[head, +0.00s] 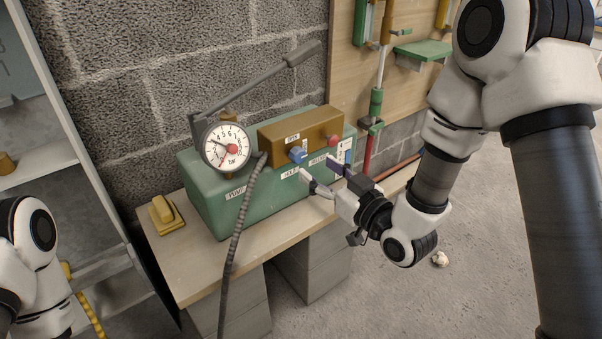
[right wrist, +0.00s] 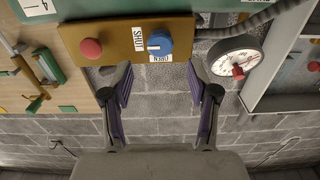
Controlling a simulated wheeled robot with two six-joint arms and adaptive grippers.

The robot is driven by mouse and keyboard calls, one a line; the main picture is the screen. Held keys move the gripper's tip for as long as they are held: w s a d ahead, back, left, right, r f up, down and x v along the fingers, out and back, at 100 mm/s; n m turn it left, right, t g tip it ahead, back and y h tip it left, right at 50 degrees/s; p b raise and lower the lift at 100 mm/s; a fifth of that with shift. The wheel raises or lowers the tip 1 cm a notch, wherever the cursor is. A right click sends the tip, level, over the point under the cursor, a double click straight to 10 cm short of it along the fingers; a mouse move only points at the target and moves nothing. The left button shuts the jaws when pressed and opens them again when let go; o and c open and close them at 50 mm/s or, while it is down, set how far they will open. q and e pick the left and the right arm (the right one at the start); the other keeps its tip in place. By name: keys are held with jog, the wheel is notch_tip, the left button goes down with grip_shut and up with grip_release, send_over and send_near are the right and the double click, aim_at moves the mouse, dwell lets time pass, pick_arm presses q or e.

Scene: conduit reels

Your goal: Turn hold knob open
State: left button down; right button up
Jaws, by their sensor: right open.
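The hold knob is a blue round knob (head: 297,155) on the front of a brown block (head: 283,134) on top of the green pump unit. In the right wrist view the blue knob (right wrist: 159,43) sits between a SHUT label (right wrist: 138,39) and an OPEN label (right wrist: 160,58). A pale mark on the knob appears to lie on its SHUT side. My right gripper (head: 318,177) is open and empty, in front of and slightly below the knob, apart from it. In the right wrist view its two fingers (right wrist: 158,78) straddle the knob's line. My left gripper is out of view.
A red button (head: 332,141) sits beside the knob. A pressure gauge (head: 226,147) with a grey hose stands to the left, and a long lever (head: 255,80) rises behind. The green unit (head: 205,195) rests on a wooden bench (head: 190,270) with a yellow item (head: 166,214).

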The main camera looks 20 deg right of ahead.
aim_at(300, 158)
jog(key=b+x, duration=0.1)
jog(key=x, duration=0.5)
jog(key=shift+w, duration=0.15)
grip_shut()
jog(key=shift+n, duration=0.3)
jog(key=n, duration=0.3)
jog(key=shift+a, duration=0.1)
jog(key=n, duration=0.5)
jog(key=n+b, duration=0.1)
jog(key=n, duration=0.3)
jog(key=shift+a+f, duration=0.1)
jog(key=shift+f, duration=0.05)
jog(key=n+b, duration=0.1)
jog(key=n, duration=0.4)
jog(key=shift+b, duration=0.3)
jog(key=shift+n, duration=0.3)
